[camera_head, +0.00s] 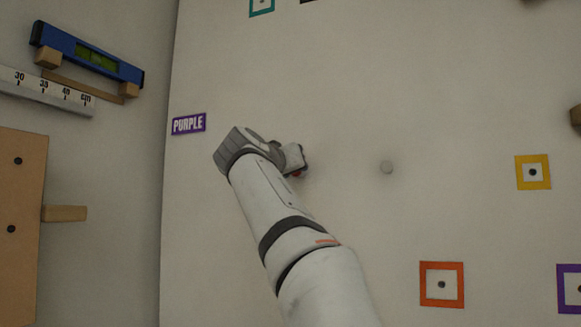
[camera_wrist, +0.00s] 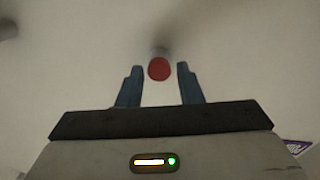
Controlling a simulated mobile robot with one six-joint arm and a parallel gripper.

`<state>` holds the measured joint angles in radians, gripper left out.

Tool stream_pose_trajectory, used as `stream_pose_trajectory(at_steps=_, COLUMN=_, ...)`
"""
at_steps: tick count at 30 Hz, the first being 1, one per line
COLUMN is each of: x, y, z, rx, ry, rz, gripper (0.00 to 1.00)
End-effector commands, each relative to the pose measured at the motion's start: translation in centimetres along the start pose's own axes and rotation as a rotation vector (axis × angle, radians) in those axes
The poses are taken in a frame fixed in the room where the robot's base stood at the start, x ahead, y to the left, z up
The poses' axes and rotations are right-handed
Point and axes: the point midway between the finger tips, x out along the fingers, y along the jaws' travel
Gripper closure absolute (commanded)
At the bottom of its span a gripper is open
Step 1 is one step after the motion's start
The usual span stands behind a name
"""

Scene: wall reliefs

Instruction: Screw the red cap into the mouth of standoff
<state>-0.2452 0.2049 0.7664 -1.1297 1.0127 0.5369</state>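The red cap (camera_wrist: 159,69) shows in the wrist view between the two blue fingertips of my gripper (camera_wrist: 159,72). A narrow gap shows on each side of the cap, so the fingers stand open around it. In the head view a bit of the red cap (camera_head: 297,173) shows beside my gripper (camera_head: 297,160), which is close to the wall; the arm hides most of this spot.
A purple label (camera_head: 188,123) is at the left. Yellow (camera_head: 533,172) and orange (camera_head: 442,284) square frames are at the right. A blue level (camera_head: 88,52) hangs on the left wall.

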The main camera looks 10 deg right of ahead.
Motion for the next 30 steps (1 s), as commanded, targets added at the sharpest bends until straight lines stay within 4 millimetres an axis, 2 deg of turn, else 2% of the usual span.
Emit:
stream_pose_trajectory(at_steps=3, x=-0.06, y=0.11, z=-0.45, rx=-0.173, ry=0.0, rz=-0.001, gripper=0.67)
stream_pose_trajectory(at_steps=11, x=-0.03, y=0.0, z=-0.38, rx=-0.378, ry=-0.001, rz=-0.001, gripper=0.67)
stream_pose_trajectory(at_steps=16, x=-0.05, y=-0.03, z=-0.48, rx=-0.632, ry=0.0, rz=-0.001, gripper=0.67)
stream_pose_trajectory(at_steps=23, x=-0.05, y=-0.1, z=-0.39, rx=-0.806, ry=0.0, rz=-0.001, gripper=0.67)
stream_pose_trajectory(at_steps=30, x=-0.04, y=-0.18, z=-0.37, rx=-1.138, ry=0.0, rz=-0.001, gripper=0.67)
